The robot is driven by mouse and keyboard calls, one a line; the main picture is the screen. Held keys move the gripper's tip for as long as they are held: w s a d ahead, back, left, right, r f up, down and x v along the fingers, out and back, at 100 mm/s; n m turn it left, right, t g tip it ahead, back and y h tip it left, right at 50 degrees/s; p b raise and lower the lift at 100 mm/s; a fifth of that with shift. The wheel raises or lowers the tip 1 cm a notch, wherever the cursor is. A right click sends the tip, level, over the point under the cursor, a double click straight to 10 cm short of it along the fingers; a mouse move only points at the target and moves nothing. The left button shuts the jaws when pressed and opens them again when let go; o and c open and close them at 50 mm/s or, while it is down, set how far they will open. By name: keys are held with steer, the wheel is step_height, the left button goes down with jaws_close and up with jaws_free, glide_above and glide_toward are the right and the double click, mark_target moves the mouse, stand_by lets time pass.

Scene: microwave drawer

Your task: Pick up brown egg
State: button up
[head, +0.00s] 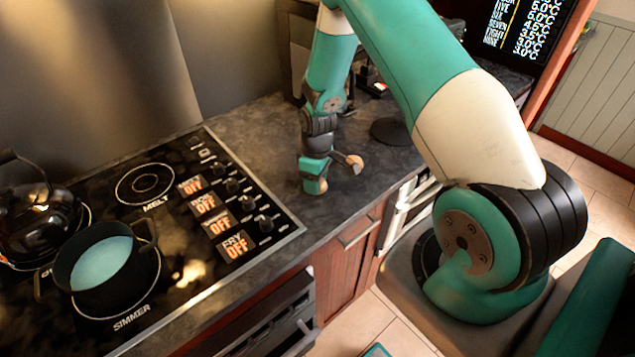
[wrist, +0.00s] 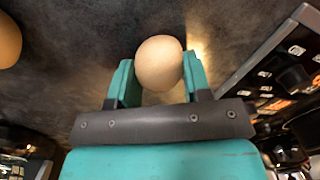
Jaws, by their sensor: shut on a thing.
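A light brown egg (wrist: 159,62) sits between the two teal fingers of my gripper (wrist: 158,82) in the wrist view. The fingers are shut on its sides, and its rounded top stands clear of them. In the head view my gripper (head: 315,186) points down, low over the dark counter beside the stove, and mostly hides the held egg. I cannot tell whether the egg still touches the counter. A second, more orange-brown egg (wrist: 8,40) is cut off at the left edge of the wrist view, apart from my gripper.
The stove (head: 180,215) lies to the left, with a black pot (head: 103,262) and a dark kettle (head: 35,215) on it. The dark counter (head: 262,130) has bare room between the stove and my gripper. Cabinet fronts drop below the counter's front edge.

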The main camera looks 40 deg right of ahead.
steer(key=shift+r, duration=0.1)
step_height(320, 180, up, 19)
steer(key=b, duration=0.5)
steer(key=w+a+r+p, duration=0.1)
steer(key=w+a+p, duration=0.15)
steer(key=a, duration=1.05)
steer(key=w+a+r+p, duration=0.1)
steer(key=a+p, duration=0.3)
steer(key=a, duration=0.9)
steer(key=w+a+f, duration=0.1)
steer(key=a+f, duration=0.2)
steer(key=a, duration=1)
steer(key=w+a+f, duration=0.2)
steer(key=a+f, duration=0.2)
steer(key=a, duration=0.9)
steer(key=shift+a+f, duration=0.25)
steer(key=shift+a, duration=0.15)
steer(key=shift+f, duration=0.1)
steer(key=shift+f+b, duration=2.6)
steer(key=shift+f, duration=1.15)
